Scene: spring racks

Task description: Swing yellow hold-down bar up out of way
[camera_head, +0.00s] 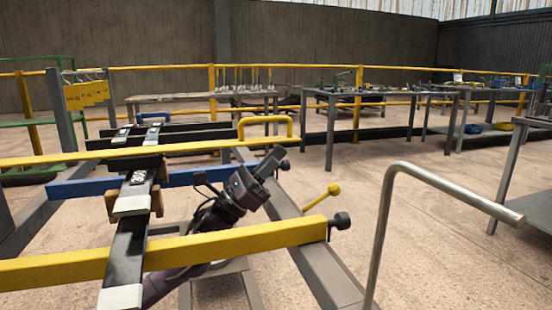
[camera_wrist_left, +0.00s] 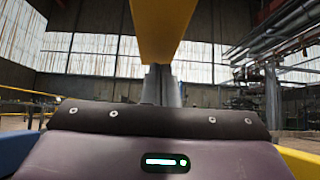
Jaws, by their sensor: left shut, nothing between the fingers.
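A long yellow bar (camera_head: 190,149) with a raised yellow loop handle (camera_head: 266,119) crosses the rack in the head view. A second, thicker yellow bar (camera_head: 240,240) crosses nearer to me and ends in a black knob. I cannot tell for certain which is the hold-down bar. My left gripper (camera_head: 268,165) is shut and empty, pointing up and right, near the right end of the farther bar. Contact cannot be told. In the left wrist view, a yellow bar (camera_wrist_left: 160,30) spans above and ahead of the fingers (camera_wrist_left: 161,84). My right gripper is not in view.
A yellow ball-ended lever (camera_head: 321,198) and a bent grey metal tube (camera_head: 388,210) stand to the right. Workbenches (camera_head: 380,94) and yellow railings fill the back.

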